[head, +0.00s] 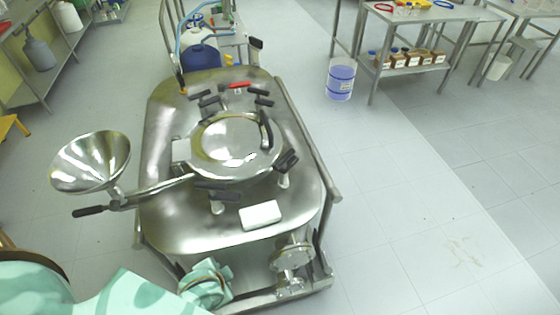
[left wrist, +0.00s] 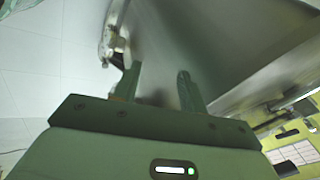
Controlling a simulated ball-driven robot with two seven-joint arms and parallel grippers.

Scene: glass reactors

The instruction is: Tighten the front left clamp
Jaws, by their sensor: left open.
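The steel reactor (head: 170,215) stands in the middle of the head view, with a round lid (head: 225,145) held by several black-handled clamps. The front left clamp (head: 217,203) is at the lid's near edge, its black handle lying across its post. My mint-green left arm comes in at the bottom left and ends low, before the reactor's near side; its fingers cannot be made out there. In the left wrist view my left gripper (left wrist: 158,74) is open, with nothing between its two fingers, and a grey metal surface lies beyond. The clamp cannot be made out in that view. My right gripper is not in view.
A steel funnel (head: 92,163) on a pipe with a black handle sticks out left of the reactor. A white block (head: 260,215) lies on the near top, right of the clamp. A valve (head: 292,254) juts from the front.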

